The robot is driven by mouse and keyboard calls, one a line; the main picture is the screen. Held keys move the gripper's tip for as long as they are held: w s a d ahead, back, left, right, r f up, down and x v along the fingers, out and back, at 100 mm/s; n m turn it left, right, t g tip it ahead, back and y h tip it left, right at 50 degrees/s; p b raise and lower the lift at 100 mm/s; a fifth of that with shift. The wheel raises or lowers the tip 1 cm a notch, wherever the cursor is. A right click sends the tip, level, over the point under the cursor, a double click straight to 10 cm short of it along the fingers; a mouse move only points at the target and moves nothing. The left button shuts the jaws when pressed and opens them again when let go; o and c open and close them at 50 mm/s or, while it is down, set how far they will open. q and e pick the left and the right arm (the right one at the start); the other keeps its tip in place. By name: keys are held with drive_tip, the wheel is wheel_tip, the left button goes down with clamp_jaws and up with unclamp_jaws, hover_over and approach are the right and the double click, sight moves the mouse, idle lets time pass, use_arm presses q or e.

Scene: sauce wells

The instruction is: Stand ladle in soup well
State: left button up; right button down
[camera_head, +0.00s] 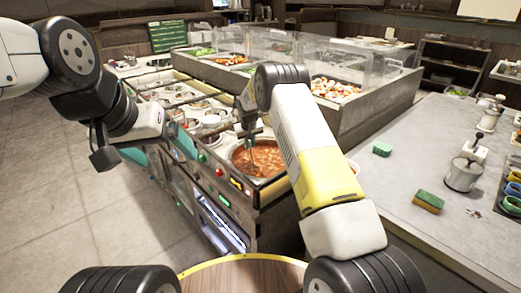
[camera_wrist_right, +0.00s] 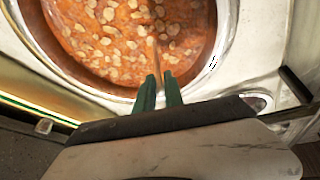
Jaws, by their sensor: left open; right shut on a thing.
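The soup well (camera_head: 233,158) is a round metal pot of red-orange soup at the counter's near end. It also fills the top of the right wrist view (camera_wrist_right: 228,35), with pale round slices floating in the soup. My right gripper (camera_head: 248,134) is above the well, its green fingers (camera_wrist_right: 159,88) shut on the ladle (camera_wrist_right: 155,55). The ladle's thin brownish shaft runs down into the soup; its bowl is hidden there. In the head view the ladle (camera_head: 252,154) looks roughly upright. My left gripper (camera_head: 168,130) is open, out to the left by the counter's side; its fingers are hard to make out.
Several smaller wells and pans (camera_head: 205,115) line the counter behind the soup well. A glass-guarded food bar (camera_head: 330,85) stands behind. The grey table (camera_head: 400,175) at right holds green sponges (camera_head: 428,202) and a metal pump pot (camera_head: 463,172). Floor at left is clear.

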drive_tip(key=shift+f, duration=0.15)
drive_tip(key=c, duration=1.4)
unclamp_jaws()
drive_tip(key=shift+o, duration=0.6)
drive_tip(key=o, duration=0.6)
drive_tip(key=shift+c, duration=0.2)
drive_tip(key=shift+r, duration=4.5)
